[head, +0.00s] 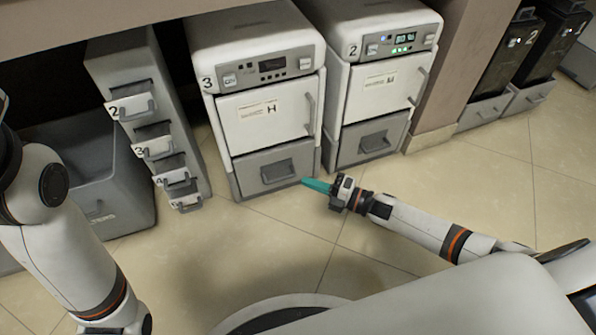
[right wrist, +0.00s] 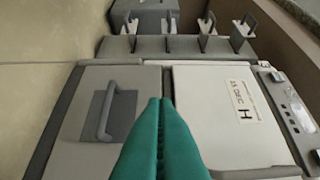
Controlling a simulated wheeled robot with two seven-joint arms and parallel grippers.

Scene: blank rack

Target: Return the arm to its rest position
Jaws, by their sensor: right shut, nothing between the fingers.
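My right arm comes in from the right in the head view, low over the floor. Its gripper (head: 317,186) has teal fingers, shut with nothing between them. The fingertips point left, in front of the grey lower drawer of the machine marked 3 (head: 262,95). In the right wrist view the teal fingers (right wrist: 160,105) lie together, in front of that machine's grey drawer (right wrist: 95,115) and white door (right wrist: 225,115). I cannot tell the exact gap to the machine. My left arm shows at the left edge; its gripper is out of view.
The machine marked 2 (head: 385,80) stands right of machine 3. A grey rack with numbered slots (head: 110,70) and a grey bin (head: 120,190) stand at the left. Dark units (head: 510,50) stand at the far right. The tiled floor (head: 250,250) before the machines is clear.

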